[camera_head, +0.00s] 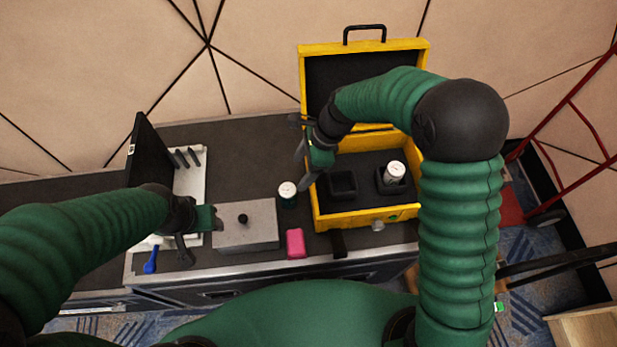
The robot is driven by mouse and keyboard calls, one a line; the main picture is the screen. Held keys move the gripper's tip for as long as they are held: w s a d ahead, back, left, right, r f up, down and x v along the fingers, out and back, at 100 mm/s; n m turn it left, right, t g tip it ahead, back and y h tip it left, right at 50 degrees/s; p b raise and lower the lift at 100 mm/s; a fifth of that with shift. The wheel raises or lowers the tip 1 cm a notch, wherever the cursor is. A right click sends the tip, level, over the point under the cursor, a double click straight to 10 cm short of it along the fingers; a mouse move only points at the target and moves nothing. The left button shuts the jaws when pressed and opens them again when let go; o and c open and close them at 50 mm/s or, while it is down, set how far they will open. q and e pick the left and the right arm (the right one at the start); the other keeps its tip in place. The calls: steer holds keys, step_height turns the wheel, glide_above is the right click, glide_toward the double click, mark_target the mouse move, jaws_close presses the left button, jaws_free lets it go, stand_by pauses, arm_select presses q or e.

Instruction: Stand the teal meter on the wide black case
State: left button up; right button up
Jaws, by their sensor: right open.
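The teal meter (288,199), a small cylinder with a white dial on top, stands upright on the dark top of the wide black case (258,168), just left of the yellow case. My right gripper (304,178) is open, just above and right of the meter, by the yellow case's left wall. It looks apart from the meter, though the exact gap is hard to judge. My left gripper (202,238) is left of the grey box, and its finger opening is unclear.
The open yellow case (368,217) holds a white meter (394,173) in one slot; another slot is empty. A grey box (248,232) with a black knob, a pink block (295,243), a blue tool (151,262) and a black screen (149,150) crowd the top. Behind the teal meter it is clear.

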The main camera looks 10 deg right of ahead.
steer(key=s+d+r+n+t+h, duration=0.1)
steer(key=s+d+n+h, duration=0.1)
steer(key=s+d+n, duration=0.5)
steer(key=s+d+r+n+t+h, duration=0.1)
steer(key=s+d+r+n+h, duration=0.1)
steer(key=s+d+n, duration=0.5)
steer(key=d+n, duration=0.1)
steer(key=n, duration=0.3)
steer(key=shift+d+r+t, duration=0.15)
steer(key=shift+r+t, duration=0.1)
steer(key=shift+t, duration=0.05)
